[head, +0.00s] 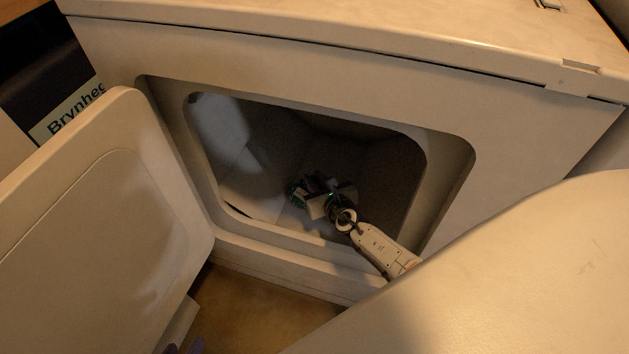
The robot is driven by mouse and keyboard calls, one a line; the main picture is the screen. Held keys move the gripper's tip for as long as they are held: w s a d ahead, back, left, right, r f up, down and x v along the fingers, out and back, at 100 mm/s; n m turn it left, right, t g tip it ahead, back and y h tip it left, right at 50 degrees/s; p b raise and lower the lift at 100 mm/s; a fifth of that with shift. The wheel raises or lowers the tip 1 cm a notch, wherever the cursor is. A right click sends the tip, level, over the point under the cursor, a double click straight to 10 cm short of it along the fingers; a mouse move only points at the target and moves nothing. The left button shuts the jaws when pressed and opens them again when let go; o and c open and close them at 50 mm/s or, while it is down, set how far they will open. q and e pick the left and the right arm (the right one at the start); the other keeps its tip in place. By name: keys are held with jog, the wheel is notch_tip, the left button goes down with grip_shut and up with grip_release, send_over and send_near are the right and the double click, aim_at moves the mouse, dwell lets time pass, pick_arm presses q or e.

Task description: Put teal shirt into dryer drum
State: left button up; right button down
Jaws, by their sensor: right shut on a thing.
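The dryer drum (385,185) is a dark, grey-walled cavity behind a rounded opening in a cream front. My right gripper (322,187) has reached through the opening and is inside the drum, near the lower middle of the opening. It is shut on a small dark bundle with a teal patch, the teal shirt (296,190). Most of the shirt is hidden by the gripper and shadow, so its shape is unclear. My left gripper cannot be made out in the head view.
The open dryer door (95,215) stands to the left of the opening. The opening's lower rim (290,229) passes under my right arm. A large cream surface fills the lower right. A small dark purplish thing (187,347) shows at the bottom edge, too cut off to identify.

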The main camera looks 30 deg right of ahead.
jog(key=shift+f, duration=0.25)
pick_arm(q)
jog(key=shift+d, duration=0.1)
pick_arm(e)
jog(key=c, duration=1.6)
grip_release()
jog(key=shift+r, duration=0.15)
